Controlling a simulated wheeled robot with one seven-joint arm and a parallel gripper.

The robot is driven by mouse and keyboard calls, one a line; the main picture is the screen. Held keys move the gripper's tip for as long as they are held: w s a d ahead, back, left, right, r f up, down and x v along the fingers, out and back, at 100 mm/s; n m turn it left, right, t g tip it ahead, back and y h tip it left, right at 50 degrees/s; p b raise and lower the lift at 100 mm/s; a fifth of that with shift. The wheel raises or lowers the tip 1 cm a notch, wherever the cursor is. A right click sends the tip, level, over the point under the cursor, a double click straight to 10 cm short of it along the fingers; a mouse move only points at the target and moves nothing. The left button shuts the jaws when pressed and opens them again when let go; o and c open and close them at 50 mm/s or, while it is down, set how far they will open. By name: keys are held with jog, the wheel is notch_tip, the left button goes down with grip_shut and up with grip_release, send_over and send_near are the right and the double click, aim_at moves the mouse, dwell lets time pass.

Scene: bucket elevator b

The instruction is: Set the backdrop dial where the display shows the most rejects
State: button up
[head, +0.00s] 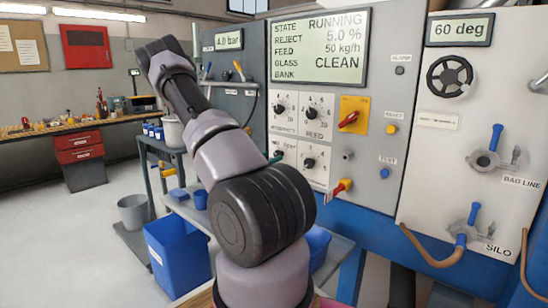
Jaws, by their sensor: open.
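The display (319,46) on the grey cabinet reads STATE RUNNING, REJECT 5.0 %, FEED 50 kg/h, GLASS CLEAN and BANK with no readable value. The upper right plate seems labelled FEED. The other labels are too blurred to tell which dial is the backdrop. My arm rises in front of the cabinet and bends up left. I cannot make out my gripper at any dial.
A panel with a black handwheel (449,76) and blue-handled valves stands at right. A blue bin (178,257) and grey bucket (133,213) stand at left. Floor is clear far left.

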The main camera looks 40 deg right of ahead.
aim_at(280, 154)
jog(key=shift+w+d, duration=0.15)
jog(key=shift+d, duration=1.2)
grip_shut()
